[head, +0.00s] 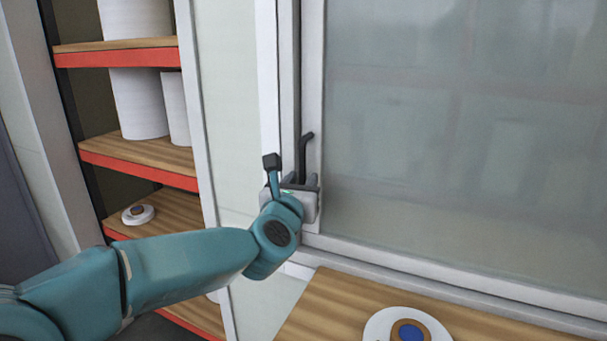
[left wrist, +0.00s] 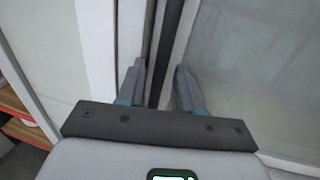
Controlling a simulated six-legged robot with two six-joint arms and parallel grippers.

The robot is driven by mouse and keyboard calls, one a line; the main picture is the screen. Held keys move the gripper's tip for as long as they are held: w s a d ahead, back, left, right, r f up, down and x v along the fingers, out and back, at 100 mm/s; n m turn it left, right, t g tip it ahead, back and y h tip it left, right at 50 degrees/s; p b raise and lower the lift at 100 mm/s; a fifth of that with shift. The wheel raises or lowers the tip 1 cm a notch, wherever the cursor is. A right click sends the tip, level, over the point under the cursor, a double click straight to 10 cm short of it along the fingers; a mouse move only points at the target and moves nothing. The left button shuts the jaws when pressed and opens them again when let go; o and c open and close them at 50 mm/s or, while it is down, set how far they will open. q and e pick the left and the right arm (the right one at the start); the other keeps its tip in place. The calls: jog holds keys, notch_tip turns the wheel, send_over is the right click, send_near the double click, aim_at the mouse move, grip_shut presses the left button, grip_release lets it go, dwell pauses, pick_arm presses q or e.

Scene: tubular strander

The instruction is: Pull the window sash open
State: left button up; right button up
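The window sash (head: 460,120) has a frosted grey pane in a light grey frame and fills the right of the head view; it looks closed against its frame. A dark bent handle (head: 304,155) stands upright on the sash's left stile. My left gripper (head: 305,182) is at the handle's lower part, and its body hides the handle's lower end. In the left wrist view, the two grey fingers (left wrist: 159,85) are apart, one on each side of a dark upright strip; I cannot tell whether that strip is the handle or the frame gap. My right gripper is not in view.
A shelf (head: 145,150) with red edges and white rolls (head: 138,103) stands at the left. A white disc (head: 138,214) sits on its lower board. A wooden ledge (head: 335,305) with another round white object (head: 385,318) runs below the window.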

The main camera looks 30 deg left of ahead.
pick_arm(q)
jog(key=shift+w+a, duration=0.3)
jog(key=shift+w, duration=0.45)
jog(key=shift+d, duration=0.1)
grip_shut()
